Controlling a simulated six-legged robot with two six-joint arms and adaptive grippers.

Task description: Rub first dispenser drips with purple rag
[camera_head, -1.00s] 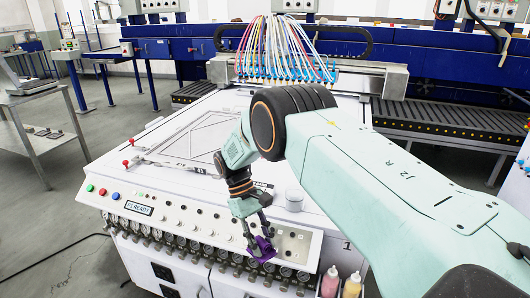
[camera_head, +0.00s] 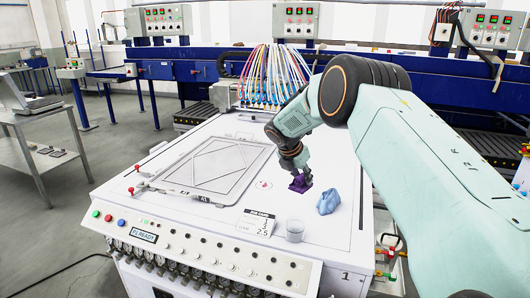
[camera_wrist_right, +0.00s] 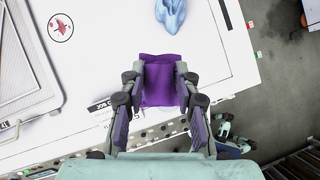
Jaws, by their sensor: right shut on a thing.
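My right gripper (camera_head: 298,174) is shut on the purple rag (camera_head: 301,184), over the white table top (camera_head: 335,235). In the right wrist view the rag (camera_wrist_right: 160,90) is pinched between both fingers of the gripper (camera_wrist_right: 160,76). I cannot tell whether the rag touches the table. A red drip spot inside a thin circle (camera_head: 264,185) lies to the left of the rag; it also shows in the right wrist view (camera_wrist_right: 60,28). I cannot tell which dispenser it belongs to. The nozzle gantry with coloured hoses (camera_head: 272,85) stands behind. My left gripper is out of view.
A crumpled blue cloth (camera_head: 328,202) lies right of the purple rag. A clear cup (camera_head: 294,231) and a job card (camera_head: 257,222) are near the front edge. A framed screen (camera_head: 205,170) covers the left side. The front panel (camera_head: 205,252) carries knobs and gauges.

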